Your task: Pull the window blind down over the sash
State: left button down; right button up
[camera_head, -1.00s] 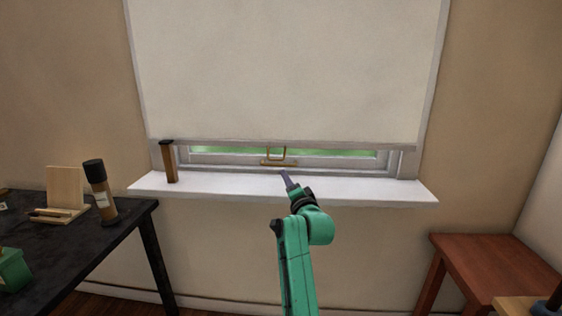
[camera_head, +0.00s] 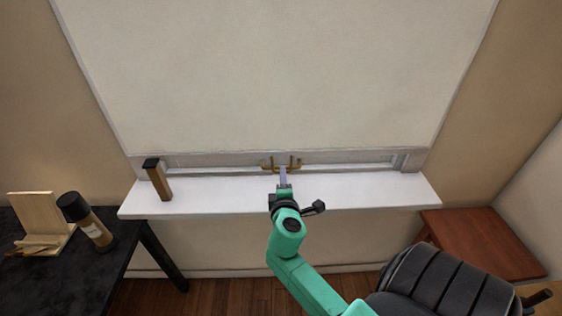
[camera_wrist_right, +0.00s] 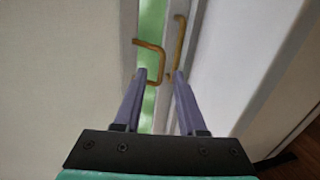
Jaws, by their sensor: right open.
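The pale window blind (camera_head: 270,75) hangs over most of the window, its bottom bar just above the sill. Brass handles (camera_head: 267,164) show at its lower edge and on the sash. In the right wrist view, the blind (camera_wrist_right: 60,80) has a brass loop pull (camera_wrist_right: 149,44); the sash beside it has another brass handle (camera_wrist_right: 180,42). A strip of green shows between blind and sash. My right gripper (camera_head: 283,169) is open at the handles. Its fingertips (camera_wrist_right: 160,74) are by the loop's end; whether they touch it I cannot tell. My left gripper is out of view.
The white sill (camera_head: 375,190) juts out below the window, with a dark-topped brown block (camera_head: 158,181) standing at its left. A black table (camera_head: 90,265) with a bottle (camera_head: 88,222) and wooden stand (camera_head: 40,220) is at left. A reddish table (camera_head: 480,243) is at right.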

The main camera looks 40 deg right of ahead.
jog(key=x, duration=0.7)
jog(key=shift+a, duration=0.15)
jog(key=shift+w+d+f, duration=0.1)
jog(key=shift+w+d, duration=0.15)
jog(key=shift+d, duration=0.05)
jog(key=shift+w, duration=0.1)
grip_shut()
jog(key=shift+f, duration=0.1)
dwell(0.5)
